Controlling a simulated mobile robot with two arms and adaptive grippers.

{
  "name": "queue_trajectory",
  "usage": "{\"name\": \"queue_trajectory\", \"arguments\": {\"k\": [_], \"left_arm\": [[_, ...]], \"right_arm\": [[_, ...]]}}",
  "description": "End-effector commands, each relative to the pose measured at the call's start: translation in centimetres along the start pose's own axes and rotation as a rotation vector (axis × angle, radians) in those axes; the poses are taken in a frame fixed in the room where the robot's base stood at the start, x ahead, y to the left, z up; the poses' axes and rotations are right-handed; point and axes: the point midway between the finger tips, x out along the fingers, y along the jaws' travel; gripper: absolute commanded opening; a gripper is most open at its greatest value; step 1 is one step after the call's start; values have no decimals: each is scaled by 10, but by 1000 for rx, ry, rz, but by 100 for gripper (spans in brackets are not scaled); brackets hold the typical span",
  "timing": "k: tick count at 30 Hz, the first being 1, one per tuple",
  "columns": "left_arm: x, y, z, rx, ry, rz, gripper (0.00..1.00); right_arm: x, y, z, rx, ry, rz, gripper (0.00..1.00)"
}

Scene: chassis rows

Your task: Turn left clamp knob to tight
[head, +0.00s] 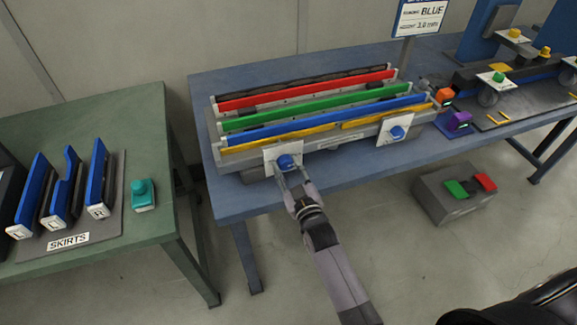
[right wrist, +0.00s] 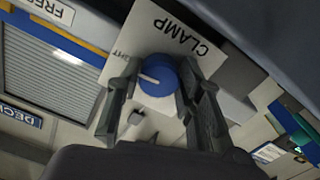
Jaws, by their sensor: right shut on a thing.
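The left clamp knob (head: 286,161) is blue and sits on a white plate (head: 270,162) at the front left of the fixture. My right gripper (head: 291,173) reaches it from the front. In the right wrist view the two fingers stand on either side of the blue knob (right wrist: 160,78) and are shut on it. The knob's white pointer line points left in that view, toward a label partly hidden by a finger, of which "HT" shows. "CLAMP" is printed on the plate. The right clamp knob (head: 397,132), also blue, is free on its own plate. My left gripper is not in view.
The fixture holds red (head: 300,90), green (head: 300,107) and blue (head: 320,122) strips on a blue table (head: 232,200). A green table (head: 130,245) at left bears blue skirts and a teal button (head: 142,194). A grey box (head: 460,205) with green and red buttons stands at right.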

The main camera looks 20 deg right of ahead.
Motion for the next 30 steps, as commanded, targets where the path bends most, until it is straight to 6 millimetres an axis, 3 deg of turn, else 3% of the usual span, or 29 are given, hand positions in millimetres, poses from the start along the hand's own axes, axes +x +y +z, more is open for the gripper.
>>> {"name": "queue_trajectory", "arguments": {"k": [22, 23, 30], "left_arm": [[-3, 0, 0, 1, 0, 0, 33], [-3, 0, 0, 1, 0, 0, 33], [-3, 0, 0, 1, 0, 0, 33]], "right_arm": [[-1, -1, 2, 92, -5, -2, 6], [-1, -1, 2, 92, -5, -2, 34], [0, -1, 1, 91, -3, -1, 50]]}}
